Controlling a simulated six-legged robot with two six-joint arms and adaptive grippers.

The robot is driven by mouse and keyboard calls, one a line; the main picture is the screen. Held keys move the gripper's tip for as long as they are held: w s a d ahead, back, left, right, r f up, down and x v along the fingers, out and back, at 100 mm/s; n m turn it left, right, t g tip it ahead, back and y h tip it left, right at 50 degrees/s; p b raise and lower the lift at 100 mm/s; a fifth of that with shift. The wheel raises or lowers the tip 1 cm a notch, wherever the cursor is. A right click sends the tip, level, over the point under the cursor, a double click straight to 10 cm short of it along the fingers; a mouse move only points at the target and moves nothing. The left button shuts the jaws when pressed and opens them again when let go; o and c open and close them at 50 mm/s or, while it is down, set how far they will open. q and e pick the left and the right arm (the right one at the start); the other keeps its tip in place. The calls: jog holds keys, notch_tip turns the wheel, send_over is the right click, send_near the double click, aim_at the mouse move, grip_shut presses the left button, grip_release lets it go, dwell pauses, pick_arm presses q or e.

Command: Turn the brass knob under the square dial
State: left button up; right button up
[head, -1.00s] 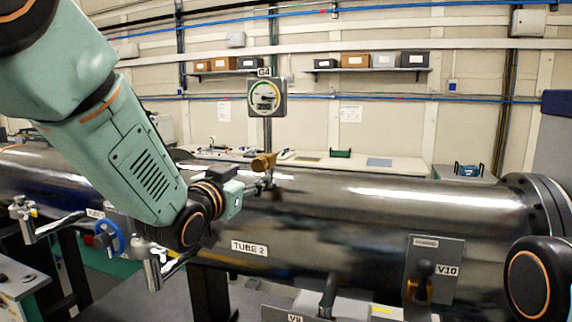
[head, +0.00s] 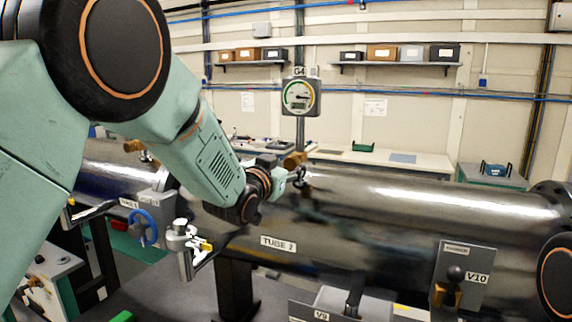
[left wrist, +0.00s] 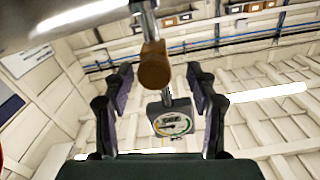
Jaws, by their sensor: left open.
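The square dial (head: 299,97), labelled G4, stands on a post above the dark tube and also shows in the left wrist view (left wrist: 172,122). The brass knob (head: 293,160) sits below it on the same post, just over the tube. In the left wrist view the knob (left wrist: 155,65) appears between the tips of my left gripper (left wrist: 160,72), which is open. The fingers stand apart on both sides of the knob with gaps. In the head view my left gripper (head: 296,180) is close to the knob and partly overlaps its surroundings. My right gripper does not show.
The long dark tube (head: 420,205), labelled TUBE 2, runs across below the dial. A blue handwheel (head: 145,228) and a metal clamp (head: 183,248) stand at its left front. The V10 lever panel (head: 463,278) is at lower right. A bench (head: 400,160) lies behind.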

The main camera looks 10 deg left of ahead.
pick_arm(q)
jog(key=shift+s+r, duration=0.1)
jog(key=shift+s, duration=0.15)
jog(key=shift+s+d+r, duration=0.1)
jog(key=shift+s+d, duration=0.05)
jog(key=shift+c, duration=0.2)
jog(key=shift+d, duration=0.2)
jog(key=shift+c, duration=0.8)
jog(key=shift+w+d+f, duration=0.25)
jog(key=shift+w+f, duration=0.05)
jog(key=shift+w, duration=0.35)
jog(key=shift+c, duration=1.4)
jog(key=shift+a+f, duration=0.1)
jog(key=shift+a, duration=0.25)
jog(key=c, duration=0.3)
jog(key=shift+d, duration=0.2)
jog(key=c, duration=0.4)
jog(key=shift+o, duration=0.2)
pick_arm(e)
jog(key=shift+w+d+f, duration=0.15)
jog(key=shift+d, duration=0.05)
pick_arm(q)
jog(key=shift+a, duration=0.15)
